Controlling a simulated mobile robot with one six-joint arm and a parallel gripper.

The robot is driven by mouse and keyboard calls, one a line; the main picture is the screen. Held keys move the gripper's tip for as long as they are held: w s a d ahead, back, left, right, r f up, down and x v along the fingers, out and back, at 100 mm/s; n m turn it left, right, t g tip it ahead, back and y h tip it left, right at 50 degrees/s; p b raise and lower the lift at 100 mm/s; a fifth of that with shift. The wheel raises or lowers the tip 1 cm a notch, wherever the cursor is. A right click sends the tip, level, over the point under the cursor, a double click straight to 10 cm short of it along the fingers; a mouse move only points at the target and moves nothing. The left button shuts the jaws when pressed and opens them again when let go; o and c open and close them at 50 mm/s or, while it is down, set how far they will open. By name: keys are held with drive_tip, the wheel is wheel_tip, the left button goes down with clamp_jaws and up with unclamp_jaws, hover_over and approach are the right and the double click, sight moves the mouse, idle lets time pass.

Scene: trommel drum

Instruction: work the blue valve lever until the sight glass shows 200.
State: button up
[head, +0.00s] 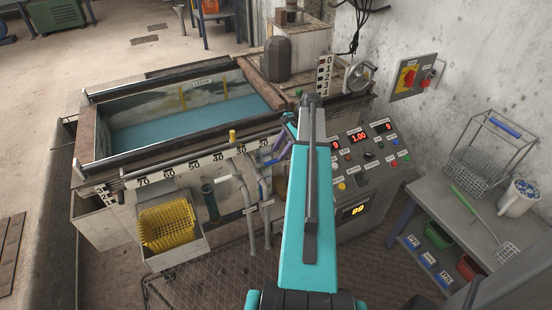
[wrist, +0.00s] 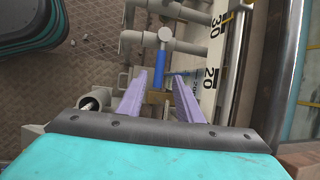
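The blue valve lever (wrist: 160,66) hangs from a grey pipe fitting in the wrist view, beyond the fingertips and roughly in line with the gap between them. In the head view a small blue piece (head: 262,187) on the grey pipes looks like the same lever. My gripper (wrist: 158,82) is open, with two purple fingers apart and nothing between them. In the head view its purple fingers (head: 279,149) show left of my teal arm, above the pipes.
A tank (head: 122,153) of blue water has a numbered strip (head: 168,172) along its front. A yellow basket (head: 167,226) sits below it. A control panel (head: 372,153) with lit displays stands right of my arm. A side table (head: 447,213) holds a wire basket and a mug.

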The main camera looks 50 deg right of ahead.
sight(273, 161)
drive_tip(key=shift+x, duration=1.95)
clamp_jaws()
drive_tip(key=shift+a, duration=0.25)
drive_tip(key=shift+d+r, duration=0.1)
drive_tip(key=shift+d, duration=0.1)
